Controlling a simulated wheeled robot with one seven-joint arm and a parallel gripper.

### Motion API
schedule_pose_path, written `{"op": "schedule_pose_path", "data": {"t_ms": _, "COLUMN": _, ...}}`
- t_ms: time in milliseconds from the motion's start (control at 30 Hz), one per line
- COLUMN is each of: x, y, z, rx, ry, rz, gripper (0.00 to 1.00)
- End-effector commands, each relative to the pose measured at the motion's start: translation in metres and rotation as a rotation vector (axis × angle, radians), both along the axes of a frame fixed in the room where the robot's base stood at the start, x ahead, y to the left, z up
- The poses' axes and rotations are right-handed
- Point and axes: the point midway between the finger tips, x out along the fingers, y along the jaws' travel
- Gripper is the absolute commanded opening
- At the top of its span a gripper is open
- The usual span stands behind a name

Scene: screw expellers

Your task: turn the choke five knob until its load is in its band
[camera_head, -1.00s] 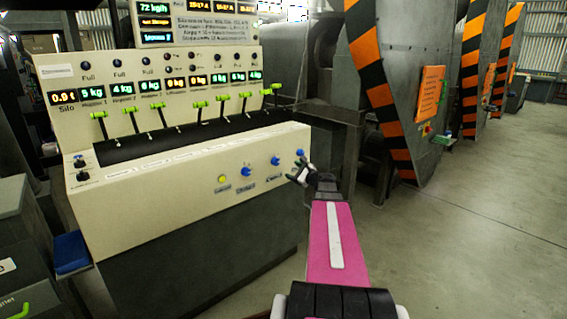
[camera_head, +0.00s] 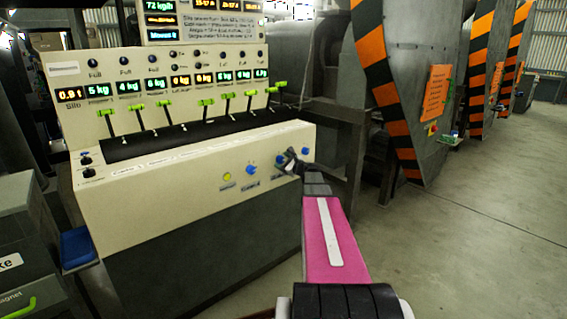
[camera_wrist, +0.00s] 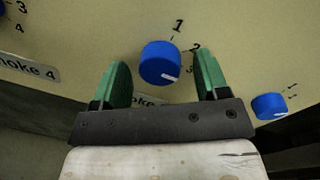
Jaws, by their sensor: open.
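A blue knob (camera_wrist: 160,63) on the cream panel sits between the green fingers of my open gripper (camera_wrist: 163,82) in the wrist view. A gap shows on both sides of it. Its white mark points to the lower right, near the 3 of its scale. The label below it is mostly hidden; the label to its left reads choke 4 (camera_wrist: 28,66). In the head view my gripper (camera_head: 291,160) is at the panel front, partly covering this knob (camera_head: 280,161). The small load displays (camera_head: 200,79) above are hard to read.
Another blue knob (camera_wrist: 269,105) is close on the right, and one more (camera_head: 251,169) is on the left beside a yellow button (camera_head: 227,177). Green-handled levers (camera_head: 206,103) stand on the console above. Open floor (camera_head: 455,230) lies to the right.

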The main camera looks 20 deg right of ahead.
Motion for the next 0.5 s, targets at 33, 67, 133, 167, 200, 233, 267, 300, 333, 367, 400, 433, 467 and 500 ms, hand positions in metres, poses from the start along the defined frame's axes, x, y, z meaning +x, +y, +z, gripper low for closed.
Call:
{"op": "schedule_pose_path", "data": {"t_ms": 33, "x": 0.0003, "y": 0.0001, "z": 0.0000, "rx": 0.000, "ry": 0.000, "rz": 0.000, "gripper": 0.68}}
{"op": "schedule_pose_path", "data": {"t_ms": 67, "x": 0.0002, "y": 0.0001, "z": 0.0001, "rx": 0.000, "ry": 0.000, "rz": 0.000, "gripper": 0.68}}
{"op": "schedule_pose_path", "data": {"t_ms": 133, "x": 0.0000, "y": 0.0001, "z": 0.0001, "rx": 0.000, "ry": 0.000, "rz": 0.000, "gripper": 0.68}}
{"op": "schedule_pose_path", "data": {"t_ms": 167, "x": 0.0000, "y": 0.0001, "z": 0.0001, "rx": 0.000, "ry": 0.000, "rz": 0.000, "gripper": 0.68}}
{"op": "schedule_pose_path", "data": {"t_ms": 200, "x": 0.0000, "y": 0.0001, "z": 0.0001, "rx": 0.000, "ry": 0.000, "rz": 0.000, "gripper": 0.68}}
{"op": "schedule_pose_path", "data": {"t_ms": 233, "x": -0.0001, "y": 0.0000, "z": 0.0001, "rx": 0.000, "ry": 0.000, "rz": 0.000, "gripper": 0.58}}
{"op": "schedule_pose_path", "data": {"t_ms": 267, "x": -0.0001, "y": 0.0000, "z": 0.0001, "rx": 0.000, "ry": 0.000, "rz": 0.000, "gripper": 0.48}}
{"op": "schedule_pose_path", "data": {"t_ms": 300, "x": -0.0001, "y": 0.0000, "z": 0.0001, "rx": 0.000, "ry": 0.000, "rz": 0.000, "gripper": 0.35}}
{"op": "schedule_pose_path", "data": {"t_ms": 333, "x": -0.0001, "y": 0.0000, "z": 0.0001, "rx": 0.000, "ry": 0.000, "rz": 0.000, "gripper": 0.26}}
{"op": "schedule_pose_path", "data": {"t_ms": 367, "x": -0.0002, "y": 0.0000, "z": 0.0001, "rx": 0.000, "ry": 0.000, "rz": 0.000, "gripper": 0.19}}
{"op": "schedule_pose_path", "data": {"t_ms": 400, "x": -0.0002, "y": 0.0000, "z": 0.0001, "rx": 0.000, "ry": 0.000, "rz": 0.000, "gripper": 0.19}}
{"op": "schedule_pose_path", "data": {"t_ms": 433, "x": -0.0002, "y": 0.0000, "z": 0.0000, "rx": 0.000, "ry": 0.000, "rz": 0.000, "gripper": 0.19}}
{"op": "schedule_pose_path", "data": {"t_ms": 467, "x": -0.0002, "y": 0.0000, "z": 0.0000, "rx": 0.000, "ry": 0.001, "rz": 0.001, "gripper": 0.19}}
{"op": "schedule_pose_path", "data": {"t_ms": 500, "x": -0.0002, "y": 0.0000, "z": 0.0000, "rx": -0.001, "ry": 0.000, "rz": 0.001, "gripper": 0.19}}
